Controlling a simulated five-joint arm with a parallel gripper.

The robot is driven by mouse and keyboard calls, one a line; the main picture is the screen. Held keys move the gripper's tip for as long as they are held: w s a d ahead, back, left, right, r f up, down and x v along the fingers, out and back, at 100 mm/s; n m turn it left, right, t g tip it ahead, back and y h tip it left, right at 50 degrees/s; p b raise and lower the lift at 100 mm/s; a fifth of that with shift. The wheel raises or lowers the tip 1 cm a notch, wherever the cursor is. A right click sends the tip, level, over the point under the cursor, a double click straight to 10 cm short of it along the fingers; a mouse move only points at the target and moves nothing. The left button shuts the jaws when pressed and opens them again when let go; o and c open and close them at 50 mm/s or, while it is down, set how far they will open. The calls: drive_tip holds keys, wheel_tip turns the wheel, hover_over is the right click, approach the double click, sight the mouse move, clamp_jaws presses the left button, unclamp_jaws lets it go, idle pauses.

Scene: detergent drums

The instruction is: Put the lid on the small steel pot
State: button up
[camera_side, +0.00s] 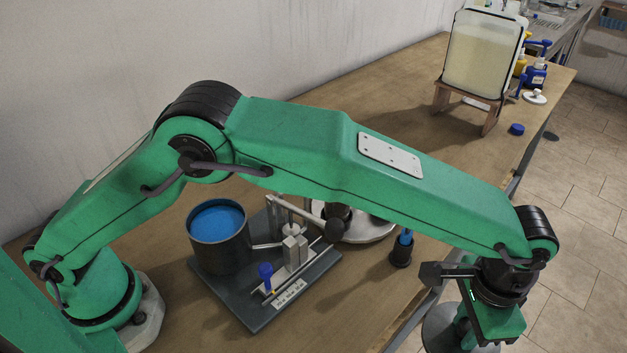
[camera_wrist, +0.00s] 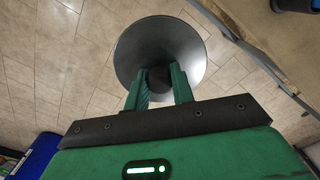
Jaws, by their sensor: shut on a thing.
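My gripper (camera_side: 466,332) is at the lower right of the side view, out past the table's front edge. In the wrist view its two green fingers (camera_wrist: 158,82) are shut on the dark knob of a round grey metal lid (camera_wrist: 186,42). The lid (camera_side: 436,326) also shows in the side view, partly hidden by my gripper and cut by the frame's bottom. A grey steel pot (camera_side: 206,255) with blue contents stands uncovered on a dark baseplate (camera_side: 262,318), left of and well apart from the lid. My arm spans above it.
Beside the pot, the baseplate carries a small fixture (camera_side: 292,254) and a blue-topped piece (camera_side: 266,272). A pale round object (camera_side: 372,232) is partly hidden behind my arm. A dark cup (camera_side: 401,253) stands near the table edge. A large translucent tank (camera_side: 482,55) stands farther back.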

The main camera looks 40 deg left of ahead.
sight(469, 324)
wheel_tip(469, 324, up, 18)
drive_tip(key=f, duration=0.1)
drive_tip(key=w+a+r, duration=0.1)
drive_tip(key=a+r, duration=0.2)
drive_tip(key=a, duration=0.4)
drive_tip(key=w+a+r, duration=0.2)
drive_tip(key=a, duration=0.5)
drive_tip(key=s+a+f+n, duration=0.1)
drive_tip(key=s+a, duration=0.5)
drive_tip(key=a, duration=0.7)
drive_tip(key=s+a+f+n, duration=0.15)
drive_tip(key=s+a, duration=0.35)
drive_tip(key=a, duration=0.7)
drive_tip(key=s+a+f, duration=0.4)
drive_tip(key=s+f, duration=0.1)
drive_tip(key=f, duration=0.2)
drive_tip(key=shift+a, duration=0.15)
drive_tip(key=shift+s+f+n, duration=0.1)
drive_tip(key=shift+f+n, duration=0.05)
drive_tip(key=shift+n, duration=0.1)
drive_tip(key=shift+f, duration=3)
